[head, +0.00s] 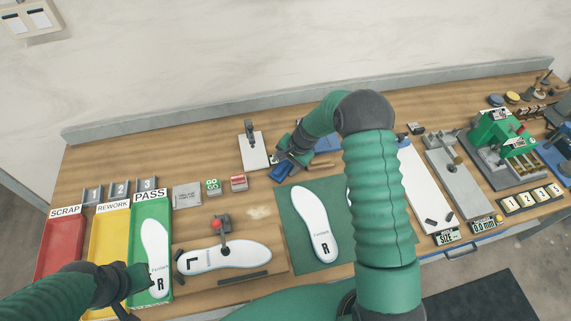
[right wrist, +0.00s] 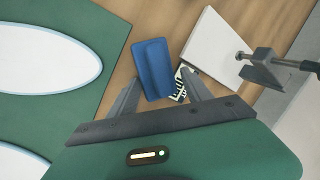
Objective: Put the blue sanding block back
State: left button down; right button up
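The blue sanding block (right wrist: 153,68) lies at the fingertips of my right gripper (right wrist: 160,77) in the right wrist view. The left finger is close against the block's edge, and a gap shows between the block and the right finger. The gripper looks open; I cannot tell whether the left finger touches. In the head view the block (head: 283,172) is just below my right gripper (head: 287,161), near the back of the bench. A black-and-white patterned marker (right wrist: 181,87) shows partly beside the block. My left gripper (head: 134,283) is over the green PASS tray; its fingers are unclear.
A white board with a clamp (head: 252,153) stands left of the block. A green mat (head: 297,240) with a white insole (head: 314,222) lies in front. A blue flat item (head: 328,144) is behind my right arm. Red and yellow trays stand at the left.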

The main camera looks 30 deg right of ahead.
jog(key=shift+s+f, duration=0.45)
jog(key=shift+s, duration=0.05)
jog(key=shift+r, duration=0.1)
jog(key=shift+r+p, duration=0.35)
jog(key=shift+p, duration=0.05)
jog(key=w+b+v, duration=0.1)
jog(key=v, duration=1.1)
jog(key=s+a+r+n+h, duration=0.1)
jog(key=s+a+n, duration=0.4)
jog(key=s, duration=0.4)
jog(key=s+a+r+n+h, duration=0.1)
jog(key=s+a+r+n, duration=0.1)
jog(key=s+a+n, duration=0.4)
jog(key=s+n, duration=0.1)
jog(key=s, duration=0.3)
jog(key=shift+s+g, duration=0.3)
jog(key=shift+g, duration=0.1)
jog(key=shift+s+a, duration=0.15)
jog(key=shift+a, duration=0.15)
jog(key=shift+a, duration=0.15)
